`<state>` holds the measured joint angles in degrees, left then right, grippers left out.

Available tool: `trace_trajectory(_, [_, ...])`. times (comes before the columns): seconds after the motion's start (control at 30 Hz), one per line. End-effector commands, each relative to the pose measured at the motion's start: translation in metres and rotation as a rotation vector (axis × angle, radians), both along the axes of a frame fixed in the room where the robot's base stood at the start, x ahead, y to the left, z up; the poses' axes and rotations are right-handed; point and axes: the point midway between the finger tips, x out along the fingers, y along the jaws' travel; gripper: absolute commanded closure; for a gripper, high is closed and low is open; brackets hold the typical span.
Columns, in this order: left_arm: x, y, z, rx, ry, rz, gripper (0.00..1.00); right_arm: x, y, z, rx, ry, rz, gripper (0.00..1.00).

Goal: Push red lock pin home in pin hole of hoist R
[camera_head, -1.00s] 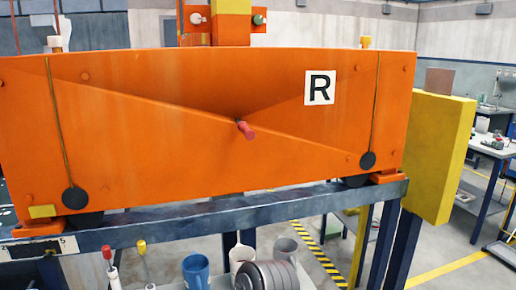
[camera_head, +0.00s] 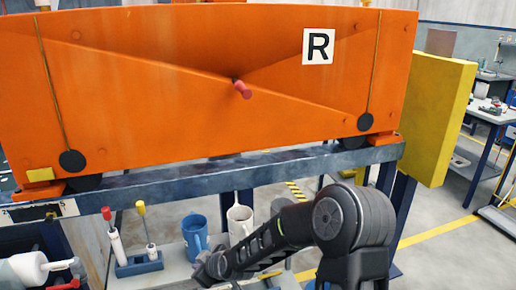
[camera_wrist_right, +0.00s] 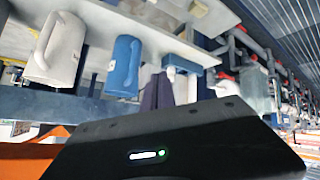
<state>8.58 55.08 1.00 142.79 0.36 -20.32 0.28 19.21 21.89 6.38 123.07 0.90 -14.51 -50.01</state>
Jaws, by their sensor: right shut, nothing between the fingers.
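The orange hoist beam marked R (camera_head: 150,105) spans the head view. The red lock pin (camera_head: 242,89) sticks out from the middle of its front face, slightly tilted; its red end stands clear of the face. The pin hole is hidden behind the pin. My right arm comes in at the lower right of the head view, and my right gripper (camera_head: 207,270) is low at its left end, below the beam and well apart from the pin. It is shut and empty. Its dark housing (camera_wrist_right: 170,145) fills the lower right wrist view; no fingertips are clear there. My left gripper is not in view.
A blue-grey rail (camera_head: 230,172) runs under the beam. Below it are a blue mug (camera_head: 194,235), a pale mug (camera_head: 240,225) and a holder (camera_head: 138,264) with red- and yellow-topped tools. A yellow block (camera_head: 432,120) stands at the right. The space before the pin is clear.

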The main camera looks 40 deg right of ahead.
Motion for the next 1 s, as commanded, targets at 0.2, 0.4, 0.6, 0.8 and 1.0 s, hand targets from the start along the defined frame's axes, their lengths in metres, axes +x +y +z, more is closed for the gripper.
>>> trace_trajectory(0.2, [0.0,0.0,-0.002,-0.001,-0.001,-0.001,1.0,0.041,-0.088,0.144,-0.327,-0.246,0.038,1.0])
trace_trajectory(0.4, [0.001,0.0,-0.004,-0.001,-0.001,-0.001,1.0,0.037,-0.153,0.28,-0.661,-0.404,0.042,1.0])
trace_trajectory(0.6, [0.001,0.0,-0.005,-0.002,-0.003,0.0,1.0,0.01,-0.192,0.392,-0.951,-0.489,0.026,1.0])
trace_trajectory(0.8, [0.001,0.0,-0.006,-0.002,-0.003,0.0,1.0,-0.01,-0.204,0.443,-1.095,-0.513,0.015,1.0])
trace_trajectory(1.0, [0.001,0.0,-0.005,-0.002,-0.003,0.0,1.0,-0.012,-0.205,0.45,-1.116,-0.516,0.014,1.0])
